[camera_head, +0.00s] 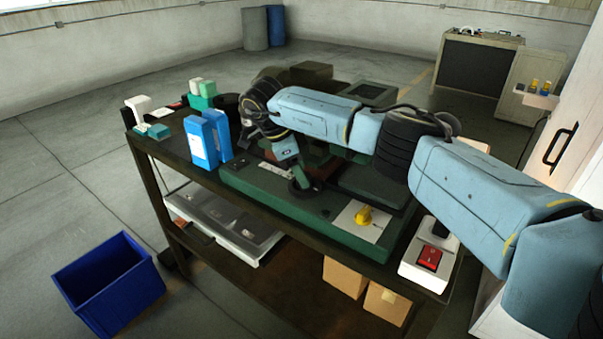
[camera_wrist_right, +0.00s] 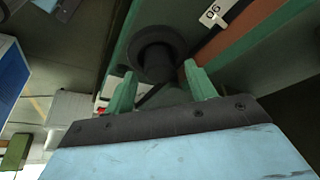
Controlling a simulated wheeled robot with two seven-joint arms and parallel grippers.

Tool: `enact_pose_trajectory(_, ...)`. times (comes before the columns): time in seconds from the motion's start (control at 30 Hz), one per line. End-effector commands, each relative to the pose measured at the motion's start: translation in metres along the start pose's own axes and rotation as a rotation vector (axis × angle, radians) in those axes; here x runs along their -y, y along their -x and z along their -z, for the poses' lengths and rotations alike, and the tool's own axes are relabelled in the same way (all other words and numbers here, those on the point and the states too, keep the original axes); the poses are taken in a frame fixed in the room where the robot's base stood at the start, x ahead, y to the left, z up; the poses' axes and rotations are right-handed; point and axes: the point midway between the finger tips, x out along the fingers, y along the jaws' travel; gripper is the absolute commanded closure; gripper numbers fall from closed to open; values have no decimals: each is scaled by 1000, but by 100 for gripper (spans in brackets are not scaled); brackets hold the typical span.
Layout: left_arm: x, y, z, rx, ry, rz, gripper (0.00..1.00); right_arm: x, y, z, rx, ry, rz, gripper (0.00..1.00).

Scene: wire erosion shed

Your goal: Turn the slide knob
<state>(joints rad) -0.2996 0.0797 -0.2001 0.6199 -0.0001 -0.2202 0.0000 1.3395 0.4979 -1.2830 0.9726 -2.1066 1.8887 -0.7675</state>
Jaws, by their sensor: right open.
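The slide knob is most likely the dark round knob (camera_wrist_right: 157,50) in the wrist view, on the green machine. In the head view a dark round knob (camera_head: 302,187) shows at the machine's near side, below my right gripper (camera_head: 295,171). In the wrist view my right gripper (camera_wrist_right: 160,84) is open, its two green fingers apart. The knob lies just beyond and between the fingertips. I cannot tell whether a finger touches it. My left gripper is not in view.
The green machine (camera_head: 270,200) sits on a dark bench with a yellow knob (camera_head: 364,215) on a pale plate. Blue boxes (camera_head: 202,146) stand to the left. A white box with a red switch (camera_head: 429,257) is at the right. A blue bin (camera_head: 108,285) is on the floor.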

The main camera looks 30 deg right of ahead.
Motion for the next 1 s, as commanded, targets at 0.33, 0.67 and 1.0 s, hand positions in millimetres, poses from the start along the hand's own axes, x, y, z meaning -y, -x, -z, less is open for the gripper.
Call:
enact_pose_trajectory(0.33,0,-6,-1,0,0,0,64,0,78,-1,0,-1,3,45)
enact_pose_trajectory(0.67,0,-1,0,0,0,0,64,0,118,0,-1,0,0,45)
enact_pose_trajectory(1.0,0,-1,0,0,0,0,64,0,119,0,0,0,-1,45)
